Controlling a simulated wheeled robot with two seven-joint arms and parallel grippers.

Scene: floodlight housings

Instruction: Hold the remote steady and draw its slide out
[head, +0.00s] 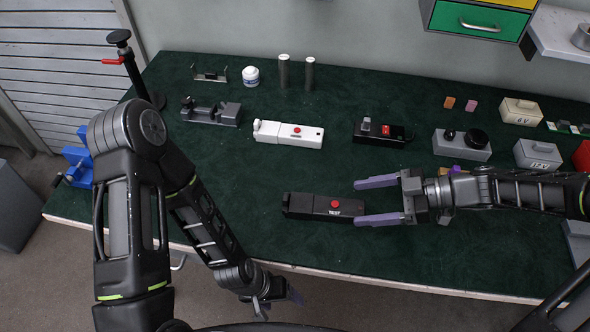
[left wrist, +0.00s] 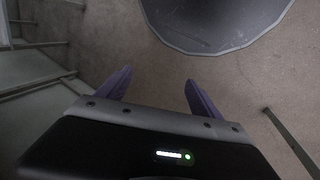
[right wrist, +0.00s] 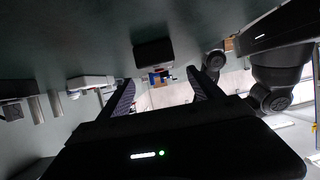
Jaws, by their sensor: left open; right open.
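A black remote-like box (head: 311,205) with a red button and the word TEST lies flat near the table's front. In the right wrist view a dark box (right wrist: 153,53), apparently the same one, sits ahead between the fingers. My right gripper (head: 356,203) is open and empty at its right end, one purple finger toward the back and one toward the front; whether they touch it is unclear. My left gripper (head: 274,302) hangs beyond the table's front edge. The left wrist view shows its fingers (left wrist: 159,76) open and empty above the floor. No drawn-out slide is visible.
A white box with a red button (head: 310,137) and another black device (head: 398,136) lie behind. A grey device (head: 224,114), white jar (head: 250,76) and two cylinders stand farther back. The green table (head: 240,178) is clear left of the TEST box.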

